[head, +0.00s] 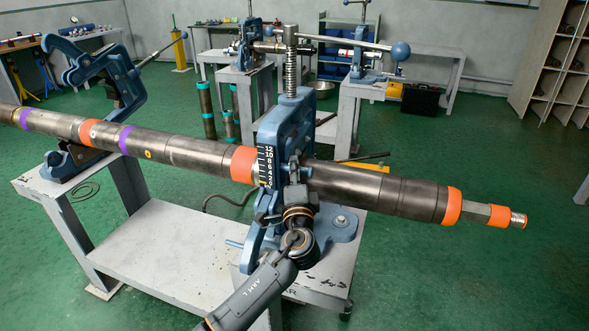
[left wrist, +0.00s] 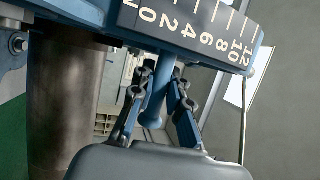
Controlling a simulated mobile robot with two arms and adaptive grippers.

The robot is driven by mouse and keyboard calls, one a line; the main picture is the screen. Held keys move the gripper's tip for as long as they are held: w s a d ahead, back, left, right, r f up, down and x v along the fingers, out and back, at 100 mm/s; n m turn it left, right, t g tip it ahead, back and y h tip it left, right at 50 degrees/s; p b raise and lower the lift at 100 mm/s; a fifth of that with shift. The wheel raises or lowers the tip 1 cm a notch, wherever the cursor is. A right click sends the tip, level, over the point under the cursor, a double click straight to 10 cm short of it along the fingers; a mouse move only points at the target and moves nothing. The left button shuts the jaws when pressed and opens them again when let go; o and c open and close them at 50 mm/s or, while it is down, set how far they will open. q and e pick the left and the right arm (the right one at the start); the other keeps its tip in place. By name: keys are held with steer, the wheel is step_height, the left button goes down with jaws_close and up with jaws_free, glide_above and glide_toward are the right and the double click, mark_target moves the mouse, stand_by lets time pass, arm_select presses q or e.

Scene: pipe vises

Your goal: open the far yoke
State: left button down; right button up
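The yoke of the middle vise (head: 284,125) is a blue frame standing upright over the long dark pipe (head: 365,187), with its screw (head: 291,65) on top. The yoke of the left vise (head: 110,75) is blue too and is tilted back, clear above the pipe. My left gripper (head: 295,190) is at the near side of the middle vise, below its numbered scale plate. In the left wrist view its fingers (left wrist: 162,85) lean in on both sides of a blue rod-like handle (left wrist: 156,100) and appear closed on it. My right gripper is out of view.
The pipe spans both vises and sticks out right, ending in an orange-banded fitting (head: 483,212). A grey bench (head: 150,250) lies below. Another pipe vise (head: 250,45) stands on a stand behind. Green floor is open at the right.

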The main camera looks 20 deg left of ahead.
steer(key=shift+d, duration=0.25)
